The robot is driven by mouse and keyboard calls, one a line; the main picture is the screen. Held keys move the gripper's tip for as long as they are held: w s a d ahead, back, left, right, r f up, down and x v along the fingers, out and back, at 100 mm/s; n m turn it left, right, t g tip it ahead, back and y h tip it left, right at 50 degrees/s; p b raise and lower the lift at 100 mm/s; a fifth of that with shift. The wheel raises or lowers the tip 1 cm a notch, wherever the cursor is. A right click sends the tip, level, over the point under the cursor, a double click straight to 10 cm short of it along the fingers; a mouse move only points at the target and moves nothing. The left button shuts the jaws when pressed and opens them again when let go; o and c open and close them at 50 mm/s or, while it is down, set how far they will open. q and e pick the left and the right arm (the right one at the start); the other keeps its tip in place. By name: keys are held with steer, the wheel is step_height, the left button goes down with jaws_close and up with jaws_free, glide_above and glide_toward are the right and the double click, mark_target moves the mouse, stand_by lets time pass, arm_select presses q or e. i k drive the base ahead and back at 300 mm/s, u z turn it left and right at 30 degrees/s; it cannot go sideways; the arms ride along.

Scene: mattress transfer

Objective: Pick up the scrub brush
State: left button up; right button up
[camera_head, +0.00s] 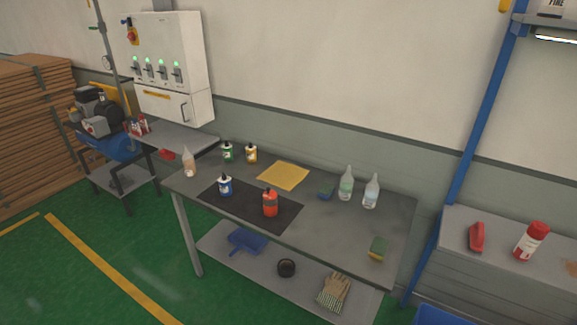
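A red object with a raised, handle-like top, which looks like a scrub brush (477,237), lies on the grey surface at the right. It stands apart from the red bottle with a white label (531,241) beside it. A smaller red item (167,153) lies on the grey side table at the left; it is too small to tell whether it is also a brush. Neither of my grippers shows in the head view.
A grey workbench (350,240) holds several bottles, a black mat (240,211), a yellow cloth (283,175) and two sponges (378,248). Its lower shelf holds a blue dustpan (246,241) and gloves (334,291). A blue post (480,120) rises near the right surface. Green floor is open front left.

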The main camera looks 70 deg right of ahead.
mark_target(476, 231)
steer(key=z, duration=3.75)
